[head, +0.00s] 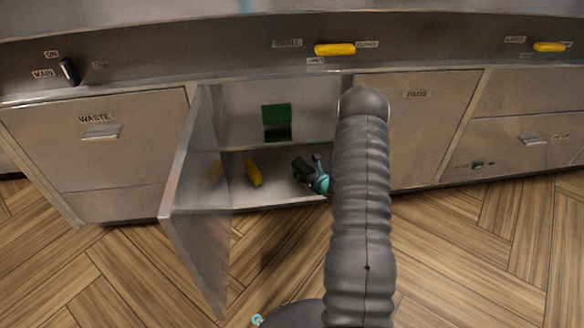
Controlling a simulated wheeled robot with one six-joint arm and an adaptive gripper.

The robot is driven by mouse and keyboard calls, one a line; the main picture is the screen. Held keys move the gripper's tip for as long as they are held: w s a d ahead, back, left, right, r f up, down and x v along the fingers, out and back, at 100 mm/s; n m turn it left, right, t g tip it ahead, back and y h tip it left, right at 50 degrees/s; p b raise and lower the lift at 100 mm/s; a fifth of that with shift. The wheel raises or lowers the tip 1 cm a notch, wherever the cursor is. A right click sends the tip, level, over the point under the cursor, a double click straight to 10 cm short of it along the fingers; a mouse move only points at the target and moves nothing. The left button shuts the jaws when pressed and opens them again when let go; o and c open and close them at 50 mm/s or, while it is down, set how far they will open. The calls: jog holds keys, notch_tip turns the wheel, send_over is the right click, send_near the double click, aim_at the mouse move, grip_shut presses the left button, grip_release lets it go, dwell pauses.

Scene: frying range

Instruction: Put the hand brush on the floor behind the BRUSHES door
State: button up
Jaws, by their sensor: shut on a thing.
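The cabinet door (196,190) stands swung open toward me at the left of an open compartment; I cannot read a label on it. My gripper (297,165) is inside the lower part of this compartment, above its pale floor (285,198), reaching in from the right. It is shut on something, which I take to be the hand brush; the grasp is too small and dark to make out. A yellow object (253,172) stands tilted just left of the gripper, with a visible gap; I cannot tell whether it belongs to the held thing.
A green object (277,121) sits on the shelf above. The WASTE front (95,150) is left, the PADS door (412,130) right, both closed. Yellow handles (335,49) and a black knob (69,70) line the panel above. The visible wooden floor (450,260) is clear.

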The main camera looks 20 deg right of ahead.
jog(key=w, duration=0.5)
jog(key=w+a, duration=0.1)
jog(key=w, duration=0.2)
jog(key=shift+w, duration=0.1)
jog(key=shift+f+b, duration=0.45)
jog(key=shift+f, duration=1.3)
jog(key=shift+f, duration=0.1)
jog(key=o, duration=1.3)
jog(key=p+v, duration=0.1)
jog(key=v, duration=1.1)
